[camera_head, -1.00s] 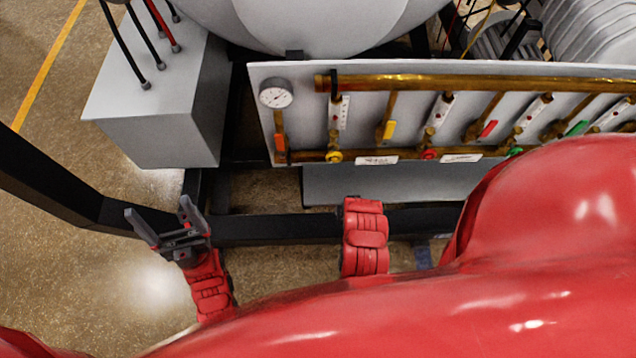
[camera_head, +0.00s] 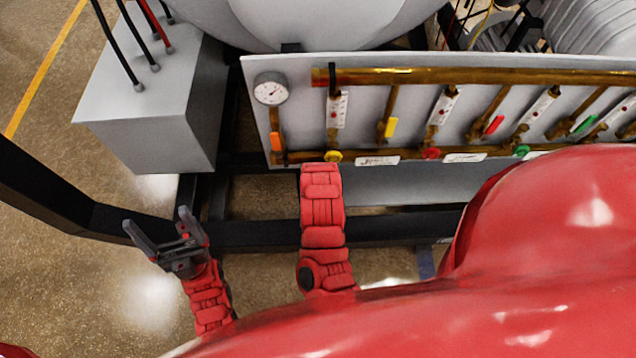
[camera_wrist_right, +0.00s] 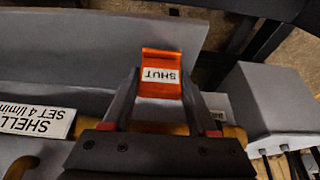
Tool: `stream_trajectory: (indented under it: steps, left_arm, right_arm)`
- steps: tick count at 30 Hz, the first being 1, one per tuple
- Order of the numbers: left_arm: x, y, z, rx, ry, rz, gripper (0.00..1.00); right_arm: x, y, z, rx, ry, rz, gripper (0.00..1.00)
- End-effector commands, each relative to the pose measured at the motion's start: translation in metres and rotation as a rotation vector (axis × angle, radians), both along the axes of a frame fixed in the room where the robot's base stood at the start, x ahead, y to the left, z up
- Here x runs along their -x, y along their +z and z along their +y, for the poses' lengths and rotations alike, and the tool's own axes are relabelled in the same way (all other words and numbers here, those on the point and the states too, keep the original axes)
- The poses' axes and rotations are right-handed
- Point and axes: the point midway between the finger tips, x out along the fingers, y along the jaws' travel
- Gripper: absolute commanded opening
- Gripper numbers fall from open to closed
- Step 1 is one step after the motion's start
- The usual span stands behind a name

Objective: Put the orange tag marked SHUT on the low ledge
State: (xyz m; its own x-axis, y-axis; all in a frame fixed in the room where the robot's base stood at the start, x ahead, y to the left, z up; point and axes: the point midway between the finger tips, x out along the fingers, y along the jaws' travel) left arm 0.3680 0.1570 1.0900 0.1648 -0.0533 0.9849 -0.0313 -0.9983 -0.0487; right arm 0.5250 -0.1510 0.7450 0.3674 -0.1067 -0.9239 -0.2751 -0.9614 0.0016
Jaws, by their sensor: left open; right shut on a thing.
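The orange tag (camera_wrist_right: 161,62) with a white label reading SHUT, upside down in the picture, is in the right wrist view. My right gripper (camera_wrist_right: 160,88) is shut on it, with one finger at each side. In the head view my right arm reaches toward the pipe panel; its gripper and the tag are hidden there. A low grey surface (camera_head: 400,186), which looks like the ledge, runs below the panel. A grey surface (camera_wrist_right: 60,48) also lies beyond the tag in the wrist view; I cannot tell whether they touch. My left gripper (camera_head: 155,228) is open and empty at the left.
The grey panel (camera_head: 360,120) carries brass pipes, a gauge (camera_head: 270,89), an orange handle (camera_head: 276,142) and several coloured valves. A grey box (camera_head: 150,145) with cables stands left of it. A black frame bar (camera_head: 250,232) crosses in front. Open floor lies at left.

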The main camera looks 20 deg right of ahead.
Motion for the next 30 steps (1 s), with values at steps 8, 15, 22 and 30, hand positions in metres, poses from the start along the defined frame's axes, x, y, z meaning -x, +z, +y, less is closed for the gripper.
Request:
stream_trajectory:
  steps: [8,15,22,30]
  left_arm:
    - [-0.0001,0.0010,0.0000,0.000,0.000,0.000,0.89]
    - [0.0000,-0.0004,0.0000,0.000,0.000,0.000,0.89]
    - [0.0000,-0.0005,0.0000,0.000,0.000,0.000,0.89]
    - [-0.0001,-0.0002,0.0000,0.000,0.000,0.000,0.89]
  right_arm:
    - [0.0004,-0.0045,0.0002,-0.001,-0.001,0.000,0.06]
    - [0.0005,-0.0067,0.0001,-0.001,-0.001,0.000,0.77]
    - [0.0005,-0.0066,0.0000,-0.001,-0.001,0.000,0.89]
    - [0.0018,0.0017,0.0006,0.002,0.001,-0.003,0.89]
